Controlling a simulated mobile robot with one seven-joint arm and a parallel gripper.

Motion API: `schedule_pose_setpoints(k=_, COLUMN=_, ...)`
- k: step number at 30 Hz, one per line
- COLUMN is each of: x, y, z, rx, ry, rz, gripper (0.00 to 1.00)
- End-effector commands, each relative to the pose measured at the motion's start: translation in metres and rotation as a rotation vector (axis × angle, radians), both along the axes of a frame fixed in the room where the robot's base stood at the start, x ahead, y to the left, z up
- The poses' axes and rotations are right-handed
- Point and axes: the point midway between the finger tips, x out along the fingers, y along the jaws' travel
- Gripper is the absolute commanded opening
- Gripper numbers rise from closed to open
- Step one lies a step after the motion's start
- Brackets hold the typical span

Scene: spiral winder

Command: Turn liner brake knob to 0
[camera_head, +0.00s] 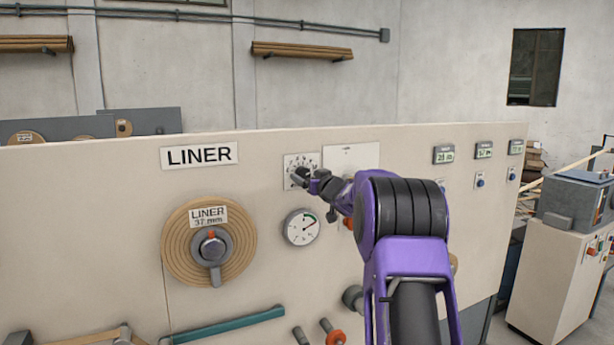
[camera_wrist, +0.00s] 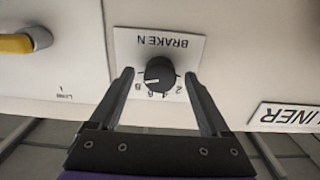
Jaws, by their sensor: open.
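The liner brake knob (camera_wrist: 159,72) is round and black, on a white plate (camera_wrist: 128,45) that reads BRAKE N upside down in the wrist view. Its white pointer mark points left in that view, toward the side of the 8; the exact reading is hard to tell. My gripper (camera_wrist: 158,74) is open, with one finger on each side of the knob and visible gaps between. In the head view my gripper (camera_head: 302,178) is in front of the dial plate (camera_head: 291,160) and hides the knob.
The LINER sign (camera_head: 199,155) and liner roll (camera_head: 178,243) are left of the dial plate on the beige panel. A round gauge (camera_head: 301,228) sits just below it. A blank white plate (camera_head: 352,157) is to its right. A yellow handle (camera_wrist: 18,43) shows at the left in the wrist view.

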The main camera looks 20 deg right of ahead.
Motion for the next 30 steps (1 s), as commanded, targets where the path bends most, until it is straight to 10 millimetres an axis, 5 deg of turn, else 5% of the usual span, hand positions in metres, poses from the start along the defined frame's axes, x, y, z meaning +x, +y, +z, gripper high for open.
schedule_pose_setpoints(k=10, x=0.0035, y=0.0004, z=0.0003, rx=0.000, ry=-0.001, rz=0.000, gripper=0.81)
schedule_pose_setpoints(k=23, x=0.0032, y=0.0003, z=0.0002, rx=0.000, ry=0.000, rz=0.000, gripper=0.03)
schedule_pose_setpoints(k=30, x=0.0032, y=0.0004, z=-0.0001, rx=-0.011, ry=0.000, rz=0.000, gripper=0.00)
